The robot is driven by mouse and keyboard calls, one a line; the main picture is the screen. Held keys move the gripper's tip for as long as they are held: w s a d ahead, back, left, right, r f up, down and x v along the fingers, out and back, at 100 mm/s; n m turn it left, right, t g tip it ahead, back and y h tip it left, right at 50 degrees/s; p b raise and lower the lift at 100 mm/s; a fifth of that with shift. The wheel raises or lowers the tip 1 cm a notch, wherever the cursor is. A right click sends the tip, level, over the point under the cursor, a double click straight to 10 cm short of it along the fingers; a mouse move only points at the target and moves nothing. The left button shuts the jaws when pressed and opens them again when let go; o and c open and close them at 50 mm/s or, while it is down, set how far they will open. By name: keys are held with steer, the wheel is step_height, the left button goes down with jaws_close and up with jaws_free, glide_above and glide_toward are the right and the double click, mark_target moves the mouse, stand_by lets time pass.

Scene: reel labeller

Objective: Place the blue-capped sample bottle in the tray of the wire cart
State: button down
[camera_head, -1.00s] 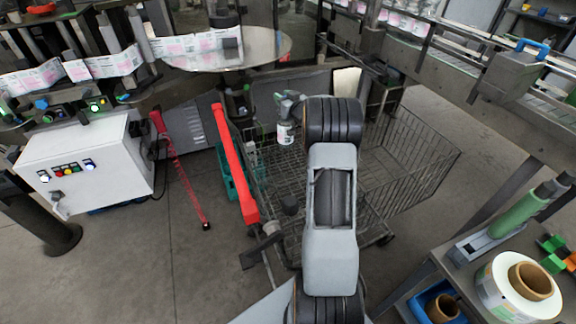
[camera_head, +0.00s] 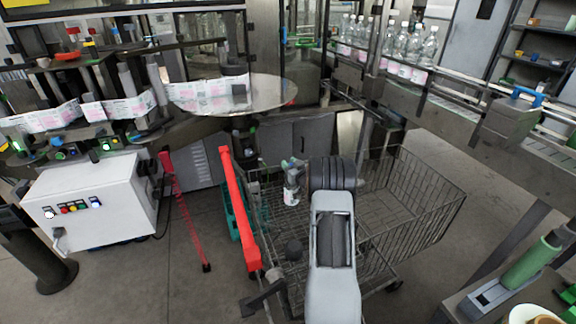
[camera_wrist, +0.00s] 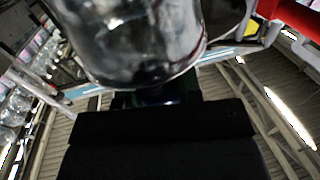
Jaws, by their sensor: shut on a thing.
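The sample bottle (camera_head: 291,194) is small and clear with a pale label. It hangs upright below my gripper (camera_head: 292,168) in the head view, over the left part of the wire cart (camera_head: 432,203). My gripper is shut on its top end, and the cap is mostly hidden by the jaws. In the wrist view the clear bottle body (camera_wrist: 140,40) fills the upper middle, close to the dark gripper body. My arm covers the middle of the cart, and I cannot make out the tray clearly.
A red bar (camera_head: 238,205) stands along the cart's left side, with a green crate (camera_head: 236,222) beside it. A white control box (camera_head: 88,203) is at left. A round steel table (camera_head: 268,92) is behind the cart. A conveyor with bottles (camera_head: 405,48) runs along the right.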

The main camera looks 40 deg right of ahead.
steer(key=shift+r, duration=0.1)
steer(key=c, duration=1.3)
jaws_free()
steer(key=o, duration=0.5)
